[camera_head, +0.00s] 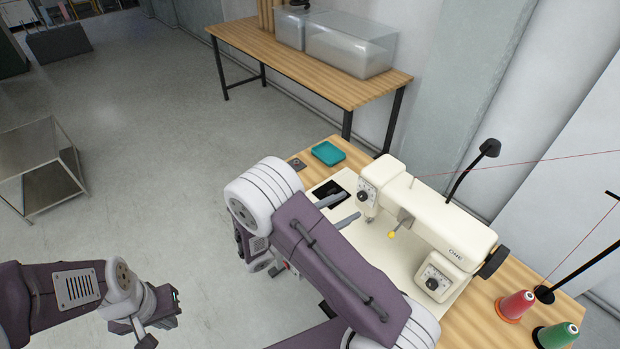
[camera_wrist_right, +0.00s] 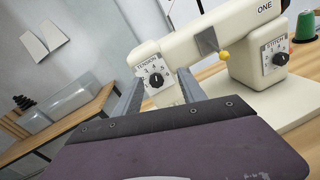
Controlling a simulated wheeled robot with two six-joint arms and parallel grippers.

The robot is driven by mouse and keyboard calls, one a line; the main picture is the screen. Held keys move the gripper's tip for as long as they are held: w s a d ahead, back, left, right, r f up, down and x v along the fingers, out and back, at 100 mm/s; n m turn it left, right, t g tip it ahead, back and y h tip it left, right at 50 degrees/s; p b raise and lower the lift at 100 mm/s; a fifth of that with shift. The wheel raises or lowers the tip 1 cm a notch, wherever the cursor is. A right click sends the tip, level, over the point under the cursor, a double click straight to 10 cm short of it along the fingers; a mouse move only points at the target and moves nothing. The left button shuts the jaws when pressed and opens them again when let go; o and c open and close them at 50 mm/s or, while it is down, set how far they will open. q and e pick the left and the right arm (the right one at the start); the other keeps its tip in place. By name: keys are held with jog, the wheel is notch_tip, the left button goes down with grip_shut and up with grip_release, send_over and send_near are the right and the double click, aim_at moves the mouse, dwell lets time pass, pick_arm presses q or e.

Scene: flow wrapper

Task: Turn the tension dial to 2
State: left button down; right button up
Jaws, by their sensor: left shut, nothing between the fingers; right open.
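The cream sewing machine (camera_head: 440,215) stands on the wooden table. Its tension dial (camera_head: 367,191) is a dark knob on the machine's left end. In the right wrist view the tension dial (camera_wrist_right: 156,81) sits under the label "TENSION" with numbers around it; which number it points to is too small to tell. My right gripper (camera_head: 341,210) is open and close in front of the dial, its fingers (camera_wrist_right: 158,92) either side of it in the wrist view. I cannot tell whether they touch it. My left gripper (camera_head: 146,334) is shut and empty, low at the left, away from the table.
A stitch dial (camera_head: 432,283) is on the machine's right part. A yellow knob (camera_head: 391,235) sticks out between them. A teal tray (camera_head: 328,153) lies at the table's back. Red (camera_head: 516,305) and green (camera_head: 556,336) thread spools stand at right. A lamp (camera_head: 489,148) rises behind.

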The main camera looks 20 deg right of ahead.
aim_at(360, 197)
jog(key=a+f+n+t, duration=0.2)
jog(key=a+n, duration=0.1)
jog(key=a, duration=0.1)
jog(key=p+x, duration=0.2)
jog(key=x, duration=0.6)
jog(key=shift+d+f, duration=0.2)
jog(key=shift+d, duration=0.2)
jog(key=shift+w+d, duration=0.2)
jog(key=shift+d, duration=0.25)
grip_shut()
